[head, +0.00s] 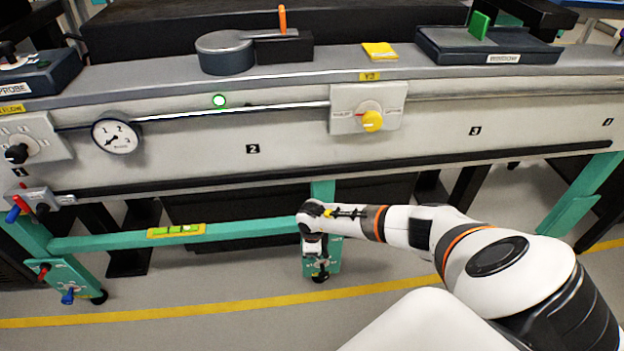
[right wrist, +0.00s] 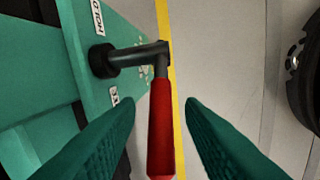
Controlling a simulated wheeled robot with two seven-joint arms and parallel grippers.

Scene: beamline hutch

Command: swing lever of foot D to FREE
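In the right wrist view a lever with a red grip (right wrist: 161,125) reaches from a dark pivot (right wrist: 103,60) on a green foot plate (right wrist: 75,25). My right gripper (right wrist: 161,125) is open, its two green fingers on either side of the red grip, with a gap visible on each side. A white label (right wrist: 97,17) by the pivot seems to read HOLD; a second label (right wrist: 114,96) is too small to read. In the head view my right gripper (head: 316,246) is at the middle green leg (head: 333,258), hiding much of it. No letter D is legible. My left gripper is out of view.
A green crossbar (head: 250,230) runs left from the middle leg. The left leg (head: 70,278) carries red and blue levers. The bench front (head: 300,150) with a gauge (head: 116,136) and a yellow knob (head: 373,121) overhangs. A black wheel (right wrist: 308,70) stands right of the lever.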

